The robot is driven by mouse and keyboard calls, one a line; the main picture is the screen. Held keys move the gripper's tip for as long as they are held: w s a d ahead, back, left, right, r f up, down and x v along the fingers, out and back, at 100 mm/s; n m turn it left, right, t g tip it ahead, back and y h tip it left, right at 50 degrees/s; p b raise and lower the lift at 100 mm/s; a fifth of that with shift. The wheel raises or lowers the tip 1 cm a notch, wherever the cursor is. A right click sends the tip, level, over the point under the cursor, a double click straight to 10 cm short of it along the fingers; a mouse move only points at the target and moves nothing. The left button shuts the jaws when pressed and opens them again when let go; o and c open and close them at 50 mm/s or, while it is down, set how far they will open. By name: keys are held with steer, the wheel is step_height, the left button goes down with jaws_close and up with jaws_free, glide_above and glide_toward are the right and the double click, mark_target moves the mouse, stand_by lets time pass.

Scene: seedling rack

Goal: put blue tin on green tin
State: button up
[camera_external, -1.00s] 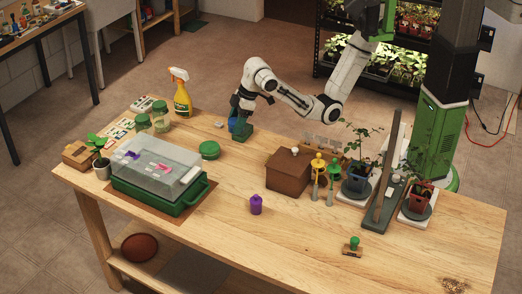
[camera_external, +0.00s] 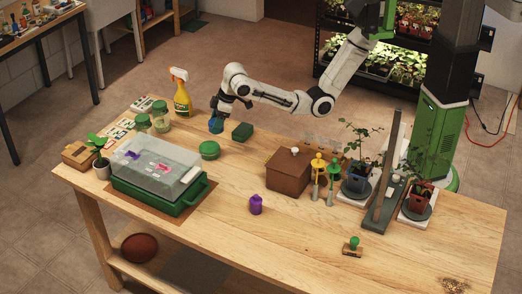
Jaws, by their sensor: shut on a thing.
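The blue tin (camera_external: 216,126) is small and roundish and hangs below my gripper (camera_external: 217,117) near the back edge of the bench. My gripper is shut on it, and the fingers partly hide its top. I cannot tell how far it is above the wood. The green tin (camera_external: 209,150) is low and round and stands on the bench just nearer the camera than the blue tin. The two tins are apart.
A dark green block (camera_external: 242,131) lies right of the blue tin. A spray bottle (camera_external: 181,93) and glass jars (camera_external: 160,119) stand to the left. A clear-lidded green box (camera_external: 160,175) is in front, a brown box (camera_external: 288,170) right.

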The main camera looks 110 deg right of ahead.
steer(key=w+f, duration=0.1)
steer(key=f, duration=0.1)
steer(key=w+f, duration=0.1)
steer(key=w, duration=0.1)
steer(key=shift+w+d+f, duration=0.1)
steer(key=shift+f, duration=0.25)
steer(key=shift+f+p, duration=0.35)
steer(key=shift+f, duration=1.25)
steer(key=o, duration=1.1)
steer(key=shift+f, duration=0.1)
steer(key=v, duration=1.2)
